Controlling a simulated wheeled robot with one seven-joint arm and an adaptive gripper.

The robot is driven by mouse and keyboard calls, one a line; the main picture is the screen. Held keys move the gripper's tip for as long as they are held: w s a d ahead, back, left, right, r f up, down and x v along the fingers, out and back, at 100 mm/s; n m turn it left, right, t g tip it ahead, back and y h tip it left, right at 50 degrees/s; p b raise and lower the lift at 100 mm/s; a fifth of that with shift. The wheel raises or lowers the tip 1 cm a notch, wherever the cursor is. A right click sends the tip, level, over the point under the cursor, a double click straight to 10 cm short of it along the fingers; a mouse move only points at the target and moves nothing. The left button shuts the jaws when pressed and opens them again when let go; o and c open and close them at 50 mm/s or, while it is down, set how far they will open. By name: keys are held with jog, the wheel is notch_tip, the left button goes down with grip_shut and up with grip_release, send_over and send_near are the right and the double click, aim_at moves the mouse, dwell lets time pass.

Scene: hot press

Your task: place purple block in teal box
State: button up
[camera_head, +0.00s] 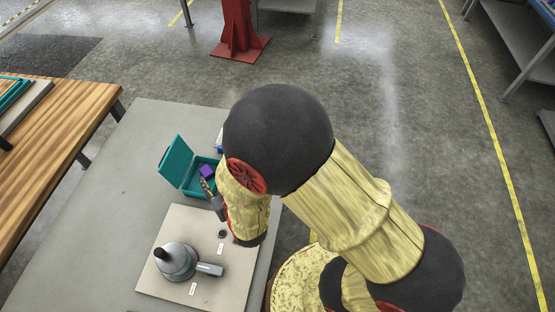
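The teal box (172,164) stands on the grey table, with its lid raised on the left side. The purple block (207,170) shows within the outline of the box's opening. I cannot tell whether it rests inside or is held just above it. My gripper (207,184) is right at the block and over the near part of the box. My arm hides much of the gripper and the right part of the box, so I cannot see whether the fingers are closed on the block.
A beige board (153,286) with a grey round device (177,262) and a small black knob (222,234) lies in front of the box. A wooden table (45,165) is at the left. The grey table (105,215) is bare left of the box.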

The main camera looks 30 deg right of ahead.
jog(key=d+r+g, duration=0.2)
jog(key=r, duration=0.6)
jog(key=d+r+g, duration=0.1)
jog(key=d+r, duration=0.2)
jog(key=r, duration=0.5)
jog(key=s+d+r+g, duration=0.1)
jog(key=s+d+r, duration=0.2)
jog(key=s, duration=0.3)
jog(key=s+d+r+g+h, duration=0.1)
jog(key=s+d+r, duration=0.3)
jog(key=s, duration=0.2)
jog(key=s+d+r+m+g, duration=0.1)
jog(key=s+d+r, duration=0.2)
jog(key=s, duration=0.4)
jog(key=shift+d+r+g+h, duration=0.35)
jog(key=shift+r+g+h, duration=0.05)
jog(key=shift+r, duration=0.3)
jog(key=shift+c, duration=0.9)
